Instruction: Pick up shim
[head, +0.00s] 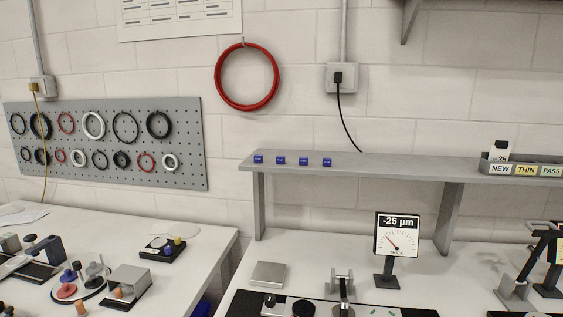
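No piece in the head view can be surely named as the shim. A labelled tray (487,168) sits on the right end of the grey shelf, with compartments marked NEW, THIN and PASS. Small green pieces (391,311) lie on a black plate (425,312) at the bottom edge, partly cut off. Neither of my grippers shows in the head view.
A gauge display (397,235) reading -25 µm stands on the right table. Several blue blocks (281,160) sit on the shelf (400,165). A grey block (268,274) lies left of a metal fixture (343,288). A gap separates the two tables.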

